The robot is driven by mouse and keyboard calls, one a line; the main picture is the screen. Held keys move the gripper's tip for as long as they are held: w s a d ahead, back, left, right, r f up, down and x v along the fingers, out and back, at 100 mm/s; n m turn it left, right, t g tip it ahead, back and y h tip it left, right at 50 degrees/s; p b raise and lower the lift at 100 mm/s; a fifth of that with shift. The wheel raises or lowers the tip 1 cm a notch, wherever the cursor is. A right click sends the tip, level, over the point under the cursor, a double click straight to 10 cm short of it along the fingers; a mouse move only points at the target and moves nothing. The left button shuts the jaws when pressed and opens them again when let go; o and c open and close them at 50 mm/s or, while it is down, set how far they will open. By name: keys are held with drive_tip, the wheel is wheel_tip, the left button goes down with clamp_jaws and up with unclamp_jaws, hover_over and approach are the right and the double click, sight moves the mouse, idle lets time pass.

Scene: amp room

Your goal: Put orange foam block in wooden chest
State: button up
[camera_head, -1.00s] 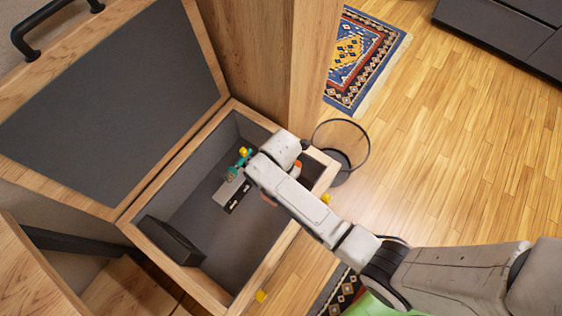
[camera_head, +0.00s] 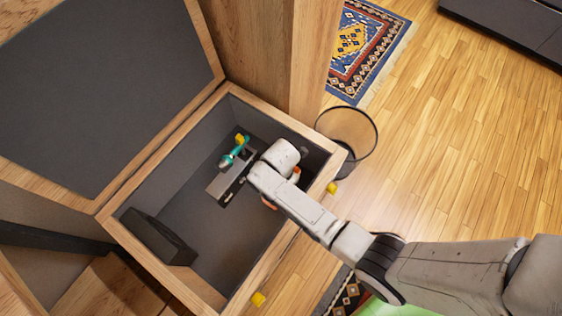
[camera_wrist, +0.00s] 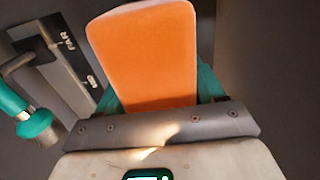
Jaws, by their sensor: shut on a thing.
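The orange foam block (camera_wrist: 148,55) fills the middle of the wrist view. My gripper (camera_wrist: 155,92) is shut on it, with teal fingers showing on both sides. In the head view my wrist hides most of the block, and only small orange bits (camera_head: 295,175) show. The wooden chest (camera_head: 262,270) stands open with its grey-lined lid (camera_head: 100,90) raised at the left. My gripper is within the chest's opening, near its right wall. The dark chest interior shows around the block in the wrist view.
A mesh bin (camera_head: 368,160) stands just right of the chest. A patterned rug (camera_head: 365,50) lies on the open wooden floor.

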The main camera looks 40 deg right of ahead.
drive_tip(key=shift+f+b, duration=0.75)
drive_tip(key=shift+f, duration=1.15)
drive_tip(key=shift+f, duration=0.1)
drive_tip(key=o, duration=1)
wheel_tip(320, 180, up, 12)
drive_tip(key=p, duration=0.4)
drive_tip(key=shift+p, duration=0.3)
